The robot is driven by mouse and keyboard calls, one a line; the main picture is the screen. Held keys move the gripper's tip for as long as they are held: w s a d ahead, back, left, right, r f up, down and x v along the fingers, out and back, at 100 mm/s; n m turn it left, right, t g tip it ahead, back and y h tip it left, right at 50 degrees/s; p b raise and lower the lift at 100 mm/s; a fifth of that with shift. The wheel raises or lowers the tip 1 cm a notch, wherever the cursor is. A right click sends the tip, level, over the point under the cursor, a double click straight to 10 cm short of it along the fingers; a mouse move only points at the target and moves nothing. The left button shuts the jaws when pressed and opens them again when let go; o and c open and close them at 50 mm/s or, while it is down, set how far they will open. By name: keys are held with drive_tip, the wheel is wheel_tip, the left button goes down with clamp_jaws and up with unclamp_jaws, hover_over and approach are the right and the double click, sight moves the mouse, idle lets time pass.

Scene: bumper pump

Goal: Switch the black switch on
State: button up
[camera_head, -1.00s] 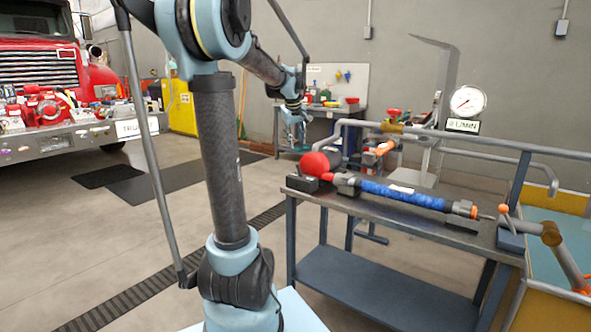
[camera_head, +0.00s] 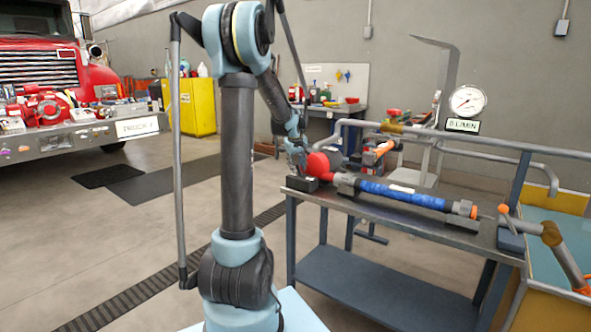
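I cannot make out the black switch for certain in the head view. Several small parts, too small to tell apart, sit on the bumper (camera_head: 75,140) of the red truck (camera_head: 100,75) at the left, around a red pump (camera_head: 48,106). My arm stands in the middle of the view. My gripper (camera_head: 298,160) hangs at the end of it, just left of a red ball-shaped part (camera_head: 320,164) on the metal bench (camera_head: 450,232). Whether it touches that part cannot be told. Its fingers are too small to show whether they are open or shut.
A blue hose (camera_head: 405,196) lies along the bench, with a black block (camera_head: 302,184) at its left end. A gauge (camera_head: 467,101) stands behind it. A yellow cabinet (camera_head: 196,107) is at the back.

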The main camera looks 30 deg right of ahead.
drive_tip(key=shift+w+d+f, duration=0.15)
drive_tip(key=shift+w+f, duration=0.05)
drive_tip(key=shift+f, duration=0.35)
drive_tip(key=shift+c, duration=0.4)
clamp_jaws()
